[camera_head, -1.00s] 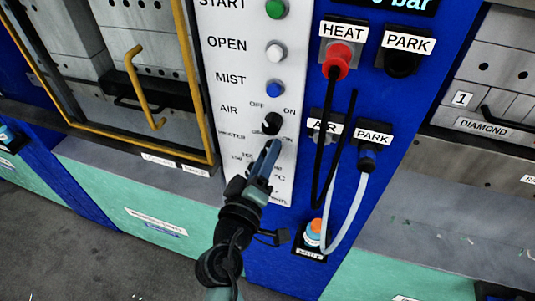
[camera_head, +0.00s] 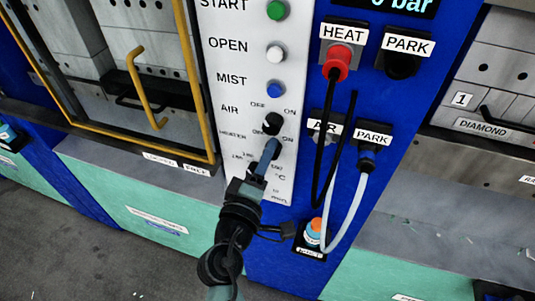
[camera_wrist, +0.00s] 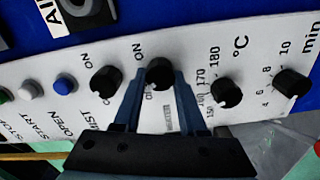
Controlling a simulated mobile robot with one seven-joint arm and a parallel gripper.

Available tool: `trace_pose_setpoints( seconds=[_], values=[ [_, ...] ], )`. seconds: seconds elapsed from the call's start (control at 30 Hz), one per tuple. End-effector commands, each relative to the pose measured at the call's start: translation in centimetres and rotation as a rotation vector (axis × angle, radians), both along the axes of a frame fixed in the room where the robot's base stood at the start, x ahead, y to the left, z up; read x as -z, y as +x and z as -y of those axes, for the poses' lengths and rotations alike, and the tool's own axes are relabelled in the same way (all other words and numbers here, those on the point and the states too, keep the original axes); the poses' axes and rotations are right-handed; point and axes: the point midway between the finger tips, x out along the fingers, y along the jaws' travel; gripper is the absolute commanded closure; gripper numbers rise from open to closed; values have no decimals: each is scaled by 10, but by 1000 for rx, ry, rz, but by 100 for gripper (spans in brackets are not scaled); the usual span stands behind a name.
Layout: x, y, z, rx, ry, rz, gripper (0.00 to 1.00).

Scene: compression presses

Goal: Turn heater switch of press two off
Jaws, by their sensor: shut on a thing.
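The heater switch (camera_wrist: 160,74) is a round black knob on the white control panel (camera_head: 228,122). In the wrist view the fingertips of my gripper (camera_wrist: 156,80) sit on either side of it, shut on it. Its pointer direction is hard to read. In the head view my gripper (camera_head: 271,146) reaches up to the panel just below the black AIR switch (camera_head: 271,123) and hides the heater switch. The AIR switch also shows left of the heater switch in the wrist view (camera_wrist: 106,81). No press number is readable on this panel.
The temperature knob (camera_wrist: 226,92) and the minutes knob (camera_wrist: 291,83) are close to the right in the wrist view. Green, white and blue buttons (camera_head: 275,52) line the panel above. Black and white hoses (camera_head: 347,215) hang on the blue column beside my gripper.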

Motion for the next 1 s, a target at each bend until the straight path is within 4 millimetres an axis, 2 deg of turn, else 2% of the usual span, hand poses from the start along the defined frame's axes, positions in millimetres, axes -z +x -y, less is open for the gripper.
trace_pose_setpoints(
  seconds=[0.13,0.17,0.3,0.67,0.87,1.0],
  values=[
    [1,0,0,0,-4,-2,100],
    [1,0,0,0,-4,-2,54],
    [1,0,0,0,-2,-2,29],
    [1,-3,-1,0,-1,0,29],
    [4,-29,-10,-2,-1,-2,29],
    [5,-58,-19,-4,1,-2,29]
  ],
)
